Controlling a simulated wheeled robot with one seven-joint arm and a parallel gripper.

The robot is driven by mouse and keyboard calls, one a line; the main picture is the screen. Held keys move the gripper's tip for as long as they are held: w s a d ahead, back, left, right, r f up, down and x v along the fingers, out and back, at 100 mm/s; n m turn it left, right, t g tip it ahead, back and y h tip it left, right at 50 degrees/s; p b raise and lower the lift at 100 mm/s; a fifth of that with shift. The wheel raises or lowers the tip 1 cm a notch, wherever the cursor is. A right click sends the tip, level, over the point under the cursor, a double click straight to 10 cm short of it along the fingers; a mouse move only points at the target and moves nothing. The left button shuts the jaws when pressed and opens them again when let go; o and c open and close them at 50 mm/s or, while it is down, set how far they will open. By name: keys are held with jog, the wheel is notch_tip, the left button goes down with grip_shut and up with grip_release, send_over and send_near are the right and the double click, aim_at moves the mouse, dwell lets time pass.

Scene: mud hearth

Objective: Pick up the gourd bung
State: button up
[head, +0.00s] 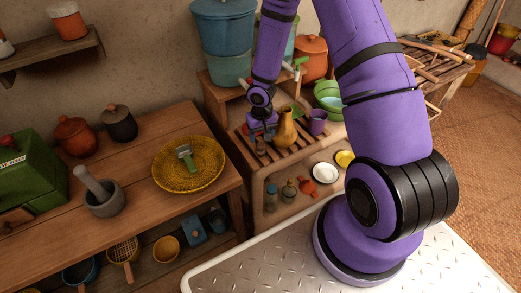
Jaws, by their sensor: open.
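A tan gourd (286,131) with a narrow neck stands upright on the slatted wooden rack (248,149). My gripper (262,139) points down over the rack, just left of the gourd, with its jaws open. A small brownish shape shows below the jaws, but it is too small and too covered to name. I cannot make out the gourd bung for certain. Whether the jaws touch anything is hidden.
A purple cup (318,122) and green bowls (328,94) stand right of the gourd. Blue buckets (223,35) are stacked behind. A yellow woven basket (188,164) sits on the wooden table (138,188) at left. Small pots and dishes line the shelf below the rack.

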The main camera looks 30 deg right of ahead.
aim_at(260, 144)
jog(key=f, duration=0.4)
jog(key=shift+s+a, duration=0.2)
jog(key=shift+a, duration=0.15)
jog(key=shift+f, duration=0.6)
jog(key=shift+c, duration=0.4)
jog(key=c, duration=0.9)
